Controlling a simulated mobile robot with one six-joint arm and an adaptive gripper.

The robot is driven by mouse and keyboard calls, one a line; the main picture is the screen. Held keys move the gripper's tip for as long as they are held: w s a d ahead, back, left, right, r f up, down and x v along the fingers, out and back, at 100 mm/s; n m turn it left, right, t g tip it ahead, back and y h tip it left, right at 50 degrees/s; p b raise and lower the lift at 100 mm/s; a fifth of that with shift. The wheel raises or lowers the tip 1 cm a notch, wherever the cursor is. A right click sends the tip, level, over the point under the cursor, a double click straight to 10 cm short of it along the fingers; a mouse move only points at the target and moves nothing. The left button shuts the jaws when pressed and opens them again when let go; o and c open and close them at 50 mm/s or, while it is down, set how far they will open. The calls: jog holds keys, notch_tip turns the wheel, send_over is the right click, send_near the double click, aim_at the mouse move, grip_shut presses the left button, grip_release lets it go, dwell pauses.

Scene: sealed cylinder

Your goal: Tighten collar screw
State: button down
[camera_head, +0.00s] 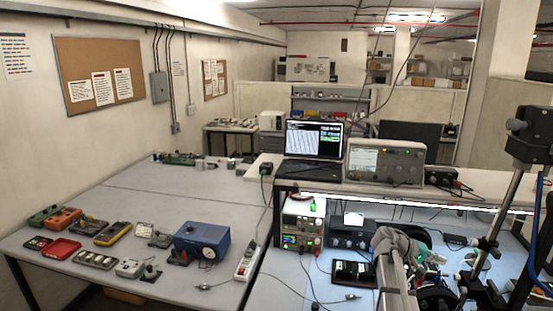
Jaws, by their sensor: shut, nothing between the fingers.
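I cannot make out a collar, its screw or a cylinder in the head view. My gripper is not recognisable in this view. At the lower right, a pale metal bar-like part (393,276) crosses the lit workbench, with a grey bundled item (398,241) at its far end. I cannot tell whether the bar is part of my arm. A slanted metal post (500,205) with a black head (531,137) stands at the right edge. Dark round items (437,298) lie partly cut off at the bottom.
A blue box instrument (201,240), hand meters (113,233) and a power strip (246,262) sit on the left table (130,203). A laptop (313,146) and oscilloscope (385,163) stand on the raised shelf. Power supplies (302,224) stand below. The left table's middle is clear.

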jog(key=s+a+f+t+y+b, duration=0.1)
jog(key=s+a+f+y+b, duration=0.3)
jog(key=a+f, duration=0.4)
jog(key=s+a+f+n+t+y+b, duration=0.1)
jog(key=s+a+f+y+b, duration=0.3)
jog(key=a+f, duration=0.5)
jog(key=s+a+f+n+t+y+b, duration=0.1)
jog(key=s+a+f+y+b, duration=0.3)
jog(key=a+f, duration=0.5)
jog(key=s+a+y, duration=0.1)
jog(key=a+y, duration=0.1)
jog(key=a, duration=0.6)
jog(key=shift+s+a+f, duration=0.25)
jog(key=shift+a, duration=0.05)
jog(key=shift+d, duration=0.15)
